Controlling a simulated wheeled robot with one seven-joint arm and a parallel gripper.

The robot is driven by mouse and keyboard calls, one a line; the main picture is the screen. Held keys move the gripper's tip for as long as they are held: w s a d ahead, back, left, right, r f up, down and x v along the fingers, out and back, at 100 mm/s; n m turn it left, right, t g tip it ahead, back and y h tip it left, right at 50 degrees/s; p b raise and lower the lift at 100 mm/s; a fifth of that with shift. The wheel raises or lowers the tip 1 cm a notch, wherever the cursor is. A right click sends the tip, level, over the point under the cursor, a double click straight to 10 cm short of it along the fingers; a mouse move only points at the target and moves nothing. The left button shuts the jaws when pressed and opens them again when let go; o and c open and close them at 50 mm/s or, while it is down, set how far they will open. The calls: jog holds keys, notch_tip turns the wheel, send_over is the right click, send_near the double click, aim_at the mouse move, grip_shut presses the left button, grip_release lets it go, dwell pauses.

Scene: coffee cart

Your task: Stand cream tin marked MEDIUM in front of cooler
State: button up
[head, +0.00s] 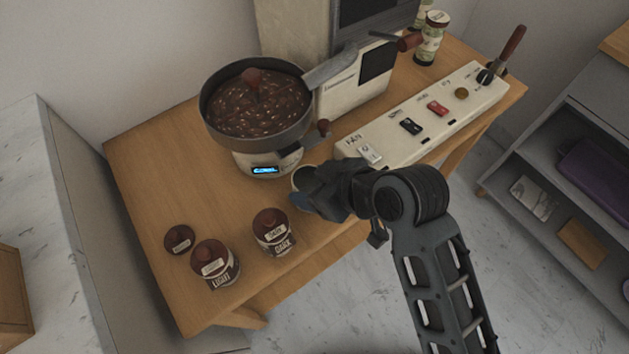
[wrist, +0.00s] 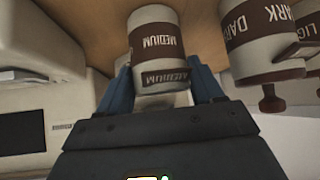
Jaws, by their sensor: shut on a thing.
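The cream tin marked MEDIUM (wrist: 158,45) shows its brown band in the wrist view, between the blue fingers of my gripper (wrist: 158,90). My gripper is shut on it. In the head view my gripper (head: 312,194) is at the table's front edge, just right of the cooler's front. Only the tin's pale rim (head: 303,176) shows there; my gripper hides the rest. I cannot tell whether the tin touches the table. The cooler (head: 213,112) is a round grey pan of dark beans on a pale base with a lit blue display.
The lidded DARK tin (head: 272,236) and LIGHT tin (head: 222,270) stand at the table's front left. A switch panel (head: 425,115) is to the right. The tabletop left of the cooler (head: 160,165) is clear.

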jog(key=o, duration=1.3)
jog(key=shift+c, duration=0.2)
jog(key=shift+r, duration=0.15)
jog(key=v, duration=1.1)
jog(key=shift+s+d+r+p, duration=0.2)
jog(key=shift+d+r+p, duration=0.05)
jog(key=shift+d+p, duration=0.05)
